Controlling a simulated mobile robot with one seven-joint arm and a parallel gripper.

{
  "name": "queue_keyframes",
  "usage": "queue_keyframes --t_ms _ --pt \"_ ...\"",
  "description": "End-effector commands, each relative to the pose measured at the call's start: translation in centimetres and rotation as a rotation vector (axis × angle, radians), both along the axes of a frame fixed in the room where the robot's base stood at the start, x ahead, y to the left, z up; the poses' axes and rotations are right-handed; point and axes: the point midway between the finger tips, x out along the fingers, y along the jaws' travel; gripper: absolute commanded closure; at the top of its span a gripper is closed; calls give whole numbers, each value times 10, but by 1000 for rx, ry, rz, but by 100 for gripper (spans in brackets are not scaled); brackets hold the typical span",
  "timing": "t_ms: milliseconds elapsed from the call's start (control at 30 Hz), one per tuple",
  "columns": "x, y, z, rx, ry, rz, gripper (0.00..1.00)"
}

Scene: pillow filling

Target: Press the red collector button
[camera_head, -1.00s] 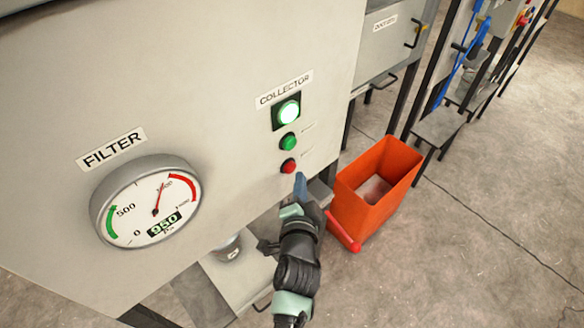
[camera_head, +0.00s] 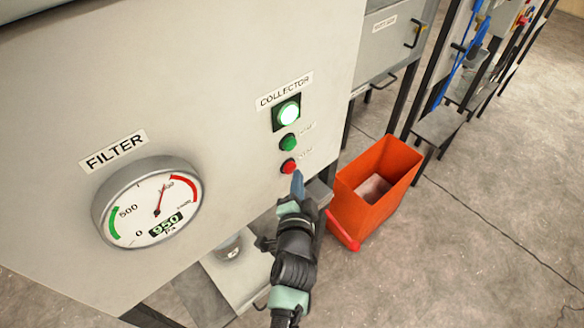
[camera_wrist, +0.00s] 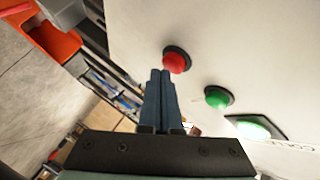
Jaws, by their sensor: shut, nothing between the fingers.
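The red collector button (camera_head: 289,166) is the lowest control under the COLLECTOR label on the pale grey panel. The green button (camera_head: 288,142) sits above it, and a lit green lamp (camera_head: 288,113) is above that. My gripper (camera_head: 298,174) is shut and empty, its blue fingertips just below and right of the red button. In the wrist view, the red button (camera_wrist: 176,61) lies just beyond the tips of my gripper (camera_wrist: 161,74). Whether the fingertips touch the button, I cannot tell.
A FILTER gauge (camera_head: 148,204) reading 950 Pa is on the panel's left. An orange-red bin (camera_head: 378,190) stands on the floor right of my arm. A grey cabinet (camera_head: 385,45) is behind.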

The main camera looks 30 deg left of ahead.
Motion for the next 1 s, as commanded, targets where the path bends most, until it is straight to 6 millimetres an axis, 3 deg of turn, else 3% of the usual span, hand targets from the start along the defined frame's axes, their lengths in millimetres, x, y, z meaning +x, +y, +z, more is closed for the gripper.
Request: queue_keyframes --t_ms 1000 --pt "4 11 0 0 0 1 100"
